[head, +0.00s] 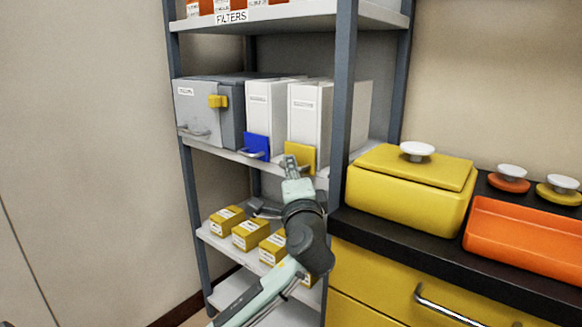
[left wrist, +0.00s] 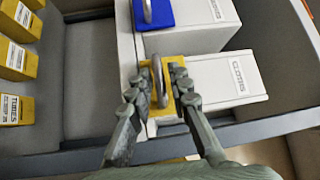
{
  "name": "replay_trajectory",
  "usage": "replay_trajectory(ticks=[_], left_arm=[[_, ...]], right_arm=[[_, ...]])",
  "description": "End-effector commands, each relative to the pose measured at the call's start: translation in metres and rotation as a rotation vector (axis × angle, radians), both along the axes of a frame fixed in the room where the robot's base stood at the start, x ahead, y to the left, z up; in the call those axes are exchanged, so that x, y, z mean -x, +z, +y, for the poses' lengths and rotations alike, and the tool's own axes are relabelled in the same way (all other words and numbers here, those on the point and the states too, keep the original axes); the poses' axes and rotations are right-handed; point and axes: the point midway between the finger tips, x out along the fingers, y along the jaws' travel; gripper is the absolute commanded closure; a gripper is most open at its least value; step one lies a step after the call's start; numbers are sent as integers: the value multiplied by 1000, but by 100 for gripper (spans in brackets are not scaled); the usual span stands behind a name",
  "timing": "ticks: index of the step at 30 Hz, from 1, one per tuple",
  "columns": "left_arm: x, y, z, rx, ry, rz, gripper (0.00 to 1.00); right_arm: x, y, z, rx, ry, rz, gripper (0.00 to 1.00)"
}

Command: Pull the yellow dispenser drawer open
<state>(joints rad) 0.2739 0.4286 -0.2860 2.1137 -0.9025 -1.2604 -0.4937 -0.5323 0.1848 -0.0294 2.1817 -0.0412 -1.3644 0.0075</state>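The yellow dispenser drawer (head: 302,156) is the yellow front low on the right white dispenser (head: 308,112), on the middle shelf. It also shows in the left wrist view (left wrist: 170,107), with a grey loop handle (left wrist: 158,82) standing out from it. My left gripper (head: 291,164) is in front of this drawer. In the left wrist view its two fingers (left wrist: 158,80) stand apart, one on each side of the handle. I see gaps between the fingers and the handle, though contact is hard to judge. The drawer looks shut. My right gripper is not in view.
The left white dispenser (head: 265,108) has a blue drawer (head: 256,146) close by. A grey box (head: 210,112) stands further left. A shelf post (head: 342,95) rises just right of the dispensers. Yellow boxes (head: 226,220) sit on the lower shelf. A black counter (head: 400,232) stands at right.

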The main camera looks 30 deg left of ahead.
Motion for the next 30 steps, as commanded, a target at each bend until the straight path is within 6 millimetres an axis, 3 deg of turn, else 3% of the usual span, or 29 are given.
replay_trajectory(ticks=[11, 16, 30], left_arm=[[-7, 1, 7, 1, -1, 0, 81], [-7, 1, 6, 1, -1, 0, 100], [-7, 1, 6, 0, -1, 1, 100]], right_arm=[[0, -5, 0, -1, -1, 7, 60], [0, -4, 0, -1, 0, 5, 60], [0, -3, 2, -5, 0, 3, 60]])
